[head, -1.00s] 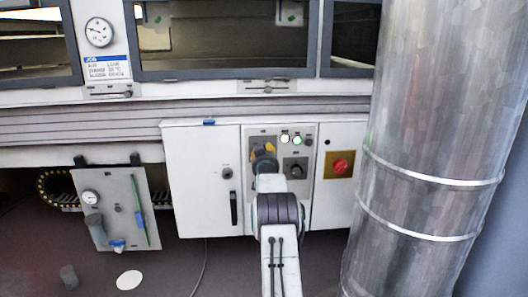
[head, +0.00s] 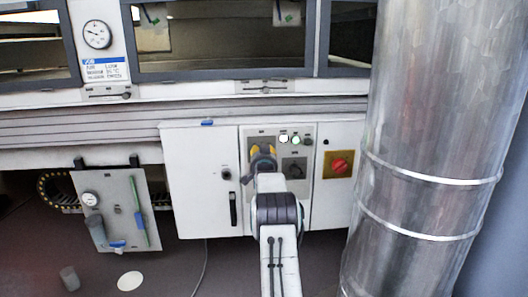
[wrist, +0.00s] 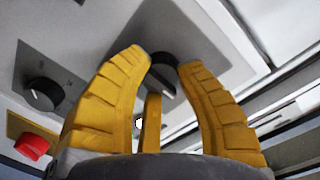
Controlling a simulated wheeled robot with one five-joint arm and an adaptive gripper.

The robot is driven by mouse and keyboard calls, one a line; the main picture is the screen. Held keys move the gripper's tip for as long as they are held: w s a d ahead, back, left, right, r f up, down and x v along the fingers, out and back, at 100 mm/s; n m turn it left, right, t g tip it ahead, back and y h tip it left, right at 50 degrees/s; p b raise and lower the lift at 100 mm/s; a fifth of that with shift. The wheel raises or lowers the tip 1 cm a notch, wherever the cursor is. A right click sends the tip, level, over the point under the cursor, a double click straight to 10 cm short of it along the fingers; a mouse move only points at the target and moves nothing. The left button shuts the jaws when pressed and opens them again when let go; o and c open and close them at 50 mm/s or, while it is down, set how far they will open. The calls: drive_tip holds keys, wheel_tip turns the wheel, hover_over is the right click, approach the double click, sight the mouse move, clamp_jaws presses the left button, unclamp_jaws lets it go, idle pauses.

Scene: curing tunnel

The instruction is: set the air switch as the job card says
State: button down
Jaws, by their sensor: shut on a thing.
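The job card (head: 103,70) is a white sheet with a blue header under a round gauge; its small print is blurred, with a top line that seems to read AIR LOW. My gripper (head: 263,149) is at the upper left of the grey control panel (head: 306,135). In the wrist view its yellow fingers (wrist: 163,62) are closed around a black rotary knob, the air switch (wrist: 164,74), with a pale pointer mark on its face. The gripper hides this knob in the head view. The switch's scale labels are not readable.
Beside it are a second black knob (head: 294,169), two lit lamps (head: 290,139) and a red emergency button (head: 339,165) on a yellow plate. A thick metal duct (head: 425,150) stands close on the right. A tilted gauge plate (head: 113,212) hangs at lower left.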

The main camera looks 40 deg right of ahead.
drive_tip(key=shift+s+d+r, duration=0.1)
drive_tip(key=shift+s+r, duration=0.05)
drive_tip(key=shift+r, duration=0.1)
drive_tip(key=c, duration=1.1)
unclamp_jaws()
drive_tip(key=shift+s+d, duration=0.1)
drive_tip(key=o, duration=0.3)
drive_tip(key=shift+w+d+f, duration=0.1)
drive_tip(key=shift+w, duration=0.15)
drive_tip(key=shift+d, duration=0.15)
drive_tip(key=v, duration=1.2)
drive_tip(key=shift+s, duration=0.1)
